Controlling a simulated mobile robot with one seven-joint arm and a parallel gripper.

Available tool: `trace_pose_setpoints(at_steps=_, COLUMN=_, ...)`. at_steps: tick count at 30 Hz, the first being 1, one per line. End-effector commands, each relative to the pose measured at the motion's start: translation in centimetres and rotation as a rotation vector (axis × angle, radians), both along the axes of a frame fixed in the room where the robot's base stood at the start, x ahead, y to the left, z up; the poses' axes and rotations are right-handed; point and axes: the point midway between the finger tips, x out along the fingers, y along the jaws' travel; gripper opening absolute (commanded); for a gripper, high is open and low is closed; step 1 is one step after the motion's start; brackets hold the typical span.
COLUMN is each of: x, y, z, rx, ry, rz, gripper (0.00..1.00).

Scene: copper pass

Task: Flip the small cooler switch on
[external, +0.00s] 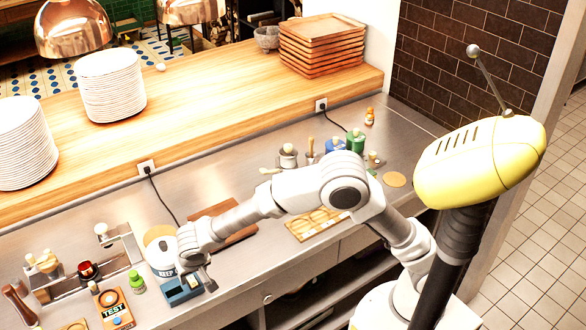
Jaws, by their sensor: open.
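No thing in view is plainly marked as the small cooler, and I cannot make out its switch. A blue box-like unit (177,292) sits on the steel counter at the lower left, partly hidden by my gripper. My gripper (207,284) is open, pointing down right above or beside the blue unit's right side. I cannot tell whether it touches the unit. My wrist hides part of both things.
A brown board (238,234) lies behind my forearm. A black cord (158,195) runs from a wall outlet (146,167) towards the white container. Plate stacks (110,86) stand on the wooden ledge.

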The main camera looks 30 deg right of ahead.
Motion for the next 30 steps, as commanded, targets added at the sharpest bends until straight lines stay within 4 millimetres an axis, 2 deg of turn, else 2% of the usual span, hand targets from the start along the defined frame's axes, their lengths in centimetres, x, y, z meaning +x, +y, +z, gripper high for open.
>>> trace_pose_setpoints(at_steps=3, x=0.7, y=0.0, z=-1.7, rx=-0.002, ry=0.001, rz=-0.001, gripper=0.55)
trace_pose_setpoints(at_steps=6, x=1.0, y=0.0, z=-2.4, rx=-0.001, ry=0.001, rz=0.000, gripper=0.55)
trace_pose_setpoints(at_steps=17, x=1.2, y=0.0, z=-3.0, rx=0.001, ry=0.000, rz=0.000, gripper=0.55)
trace_pose_setpoints(at_steps=20, x=1.2, y=0.0, z=-3.0, rx=0.001, ry=0.000, rz=0.000, gripper=0.41)
trace_pose_setpoints(at_steps=24, x=1.2, y=0.0, z=-2.9, rx=0.001, ry=0.000, rz=0.000, gripper=0.15)
trace_pose_setpoints(at_steps=27, x=1.2, y=0.0, z=-2.9, rx=0.001, ry=0.000, rz=0.000, gripper=0.00)
trace_pose_setpoints(at_steps=30, x=1.2, y=0.0, z=-2.9, rx=0.001, ry=0.000, rz=0.000, gripper=0.00)
